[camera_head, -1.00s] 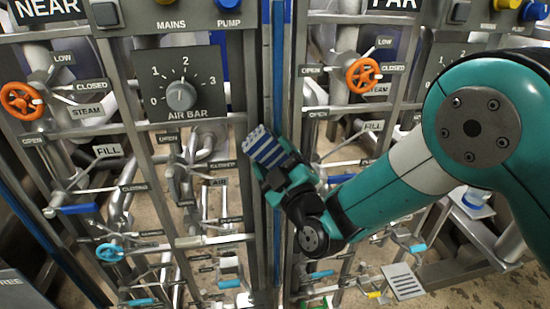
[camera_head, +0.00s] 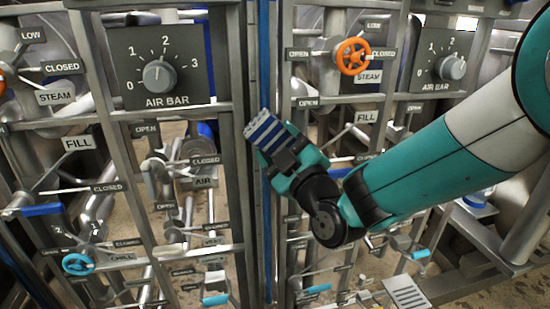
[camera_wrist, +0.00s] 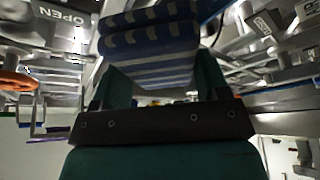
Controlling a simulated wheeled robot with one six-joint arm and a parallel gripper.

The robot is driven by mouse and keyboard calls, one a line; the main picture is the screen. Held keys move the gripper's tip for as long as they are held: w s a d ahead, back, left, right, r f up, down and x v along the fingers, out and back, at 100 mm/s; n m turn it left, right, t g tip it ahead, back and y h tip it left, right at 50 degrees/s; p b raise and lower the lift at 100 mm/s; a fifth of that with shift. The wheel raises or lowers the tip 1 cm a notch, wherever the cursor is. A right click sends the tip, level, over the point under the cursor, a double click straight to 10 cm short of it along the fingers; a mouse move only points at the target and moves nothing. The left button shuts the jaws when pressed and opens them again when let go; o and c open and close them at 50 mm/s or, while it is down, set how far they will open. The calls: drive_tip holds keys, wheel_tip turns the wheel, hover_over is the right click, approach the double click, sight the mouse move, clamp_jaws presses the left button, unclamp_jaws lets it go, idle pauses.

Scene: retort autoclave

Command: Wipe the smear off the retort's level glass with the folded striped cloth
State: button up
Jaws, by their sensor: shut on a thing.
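The folded blue-and-white striped cloth (camera_head: 266,132) is held in my gripper (camera_head: 284,152), in front of the post between the two panels. In the wrist view the cloth (camera_wrist: 150,42) fills the top middle, between the two dark green fingers. A tall, narrow blue vertical strip (camera_head: 264,60) runs behind the cloth; it may be the level glass, but I cannot tell for sure. The cloth overlaps it in the picture; whether they touch is not clear. I cannot make out a smear.
The left panel has an AIR BAR dial (camera_head: 159,74), labelled levers and a blue wheel (camera_head: 78,263). The right panel has an orange wheel (camera_head: 353,57) and a second dial (camera_head: 451,67). Pipes and frame bars crowd both sides of the post.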

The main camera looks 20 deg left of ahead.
drive_tip(key=shift+w+d+f+b, duration=0.2)
drive_tip(key=shift+d+b, duration=0.2)
drive_tip(key=shift+b, duration=0.3)
drive_tip(key=shift+r, duration=0.1)
drive_tip(key=shift+w+a, duration=0.1)
drive_tip(key=shift+a+r+p, duration=0.1)
drive_tip(key=shift+r+p, duration=0.2)
drive_tip(key=shift+p, duration=0.2)
drive_tip(key=s+a+p, duration=0.1)
drive_tip(key=p, duration=0.4)
drive_tip(key=shift+a+r+p, duration=0.1)
drive_tip(key=shift+a+p, duration=0.25)
drive_tip(key=shift+a, duration=0.05)
drive_tip(key=shift+a+p, duration=0.1)
drive_tip(key=shift+p, duration=0.7)
drive_tip(key=shift+a+p, duration=0.1)
drive_tip(key=shift+p, duration=0.25)
drive_tip(key=shift+c, duration=0.6)
drive_tip(key=shift+p, duration=0.8)
drive_tip(key=shift+a+p, duration=0.1)
drive_tip(key=shift+p, duration=0.3)
